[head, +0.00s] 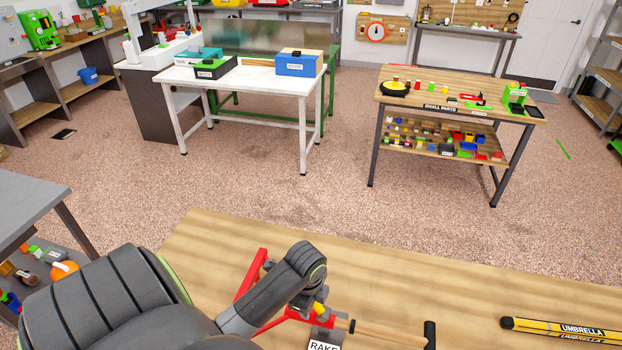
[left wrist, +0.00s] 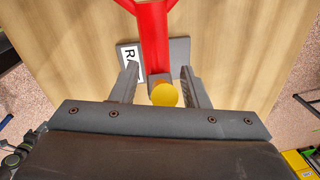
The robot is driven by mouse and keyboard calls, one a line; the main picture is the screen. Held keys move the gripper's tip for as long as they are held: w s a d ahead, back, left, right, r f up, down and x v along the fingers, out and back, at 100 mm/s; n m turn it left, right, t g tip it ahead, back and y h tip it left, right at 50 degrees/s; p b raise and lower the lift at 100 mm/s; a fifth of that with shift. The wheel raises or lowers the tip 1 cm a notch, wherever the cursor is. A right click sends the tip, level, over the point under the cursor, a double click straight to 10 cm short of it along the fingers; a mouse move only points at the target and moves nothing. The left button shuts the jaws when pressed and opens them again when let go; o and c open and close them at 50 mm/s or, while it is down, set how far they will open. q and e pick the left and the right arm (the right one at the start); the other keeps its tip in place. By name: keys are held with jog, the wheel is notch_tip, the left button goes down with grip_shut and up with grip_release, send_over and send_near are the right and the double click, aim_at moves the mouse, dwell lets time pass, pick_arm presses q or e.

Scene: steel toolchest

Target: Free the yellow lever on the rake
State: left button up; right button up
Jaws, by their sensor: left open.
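The rake lies on the wooden table, with a red frame (head: 250,275), a wooden handle (head: 390,335) and a white RAKE label (head: 324,346). In the left wrist view its red part (left wrist: 153,40) runs down between my fingers, over a grey plate (left wrist: 180,52) with the label (left wrist: 130,62). The yellow lever (left wrist: 165,95) shows as a round end between the fingers of my left gripper (left wrist: 160,85); a bit of it also shows in the head view (head: 319,308). My left gripper is open, with a finger on each side of the lever. My arm hides part of the rake.
A yellow and black umbrella (head: 565,330) lies at the table's right. The wooden tabletop (head: 400,280) is clear behind the rake. A small parts table (head: 460,95) and a white table (head: 250,80) stand farther off across the floor.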

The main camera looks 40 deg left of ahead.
pick_arm(q)
jog(key=shift+w+f, duration=0.15)
jog(key=shift+w, duration=0.1)
jog(key=shift+s, duration=0.1)
grip_shut()
pick_arm(e)
jog(key=shift+w+a, duration=0.3)
jog(key=shift+d+f, duration=0.1)
